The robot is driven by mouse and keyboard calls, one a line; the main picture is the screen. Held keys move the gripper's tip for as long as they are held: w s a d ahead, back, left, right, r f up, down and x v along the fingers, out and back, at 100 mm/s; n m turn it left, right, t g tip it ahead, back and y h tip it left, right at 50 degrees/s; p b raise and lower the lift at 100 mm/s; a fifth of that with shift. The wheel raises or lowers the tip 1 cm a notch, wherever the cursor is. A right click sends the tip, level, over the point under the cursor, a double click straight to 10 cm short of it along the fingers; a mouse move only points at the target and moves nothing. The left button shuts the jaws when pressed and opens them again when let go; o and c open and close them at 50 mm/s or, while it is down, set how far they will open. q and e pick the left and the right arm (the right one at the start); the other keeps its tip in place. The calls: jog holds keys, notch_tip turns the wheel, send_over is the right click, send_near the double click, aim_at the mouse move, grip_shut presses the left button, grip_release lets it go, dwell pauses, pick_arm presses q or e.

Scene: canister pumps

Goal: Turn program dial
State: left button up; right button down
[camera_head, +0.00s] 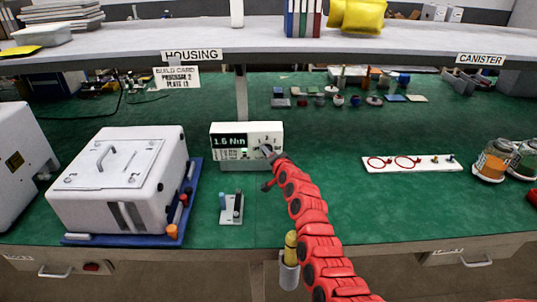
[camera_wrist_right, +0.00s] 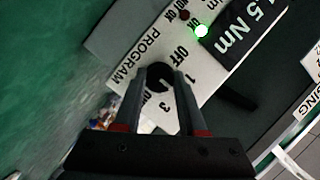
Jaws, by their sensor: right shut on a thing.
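A white controller box (camera_head: 225,132) with a dark display stands on the green bench; the display looks like 1.6 Nm in the head view. In the right wrist view its panel (camera_wrist_right: 118,45) shows the word PROGRAM, marks including OFF, 1 and 3, and a cropped display (camera_wrist_right: 240,28). The black program dial (camera_wrist_right: 158,74) sits among these marks. My right gripper (camera_wrist_right: 160,84) is shut on the dial, one finger on each side. In the head view the right gripper (camera_head: 269,153) is at the box's right front. The dial's pointer is hidden or too dark to read. My left gripper is not in view.
A green light (camera_wrist_right: 201,31) is lit by the OK label. A white housing (camera_head: 120,205) on a blue tray (camera_head: 190,190) stands left of the controller box. A small grey holder (camera_head: 231,208) stands just in front. A white board with red rings (camera_head: 413,163) and jars (camera_head: 494,160) are at right.

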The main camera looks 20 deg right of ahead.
jog(key=shift+a+f+n+g+h+b, duration=0.15)
jog(key=shift+n+g+h+b, duration=0.35)
jog(key=shift+n+h+b, duration=1.2)
jog(key=shift+a+r+n+g+h+b, duration=0.15)
jog(key=shift+n+g+h+b, duration=0.6)
jog(key=shift+n, duration=1.7)
jog(key=shift+a+f+n+g+h+b, duration=0.15)
jog(key=shift+n+g+h+b, duration=0.1)
jog(key=shift+n+h+b, duration=1.55)
jog(key=shift+n+y, duration=0.35)
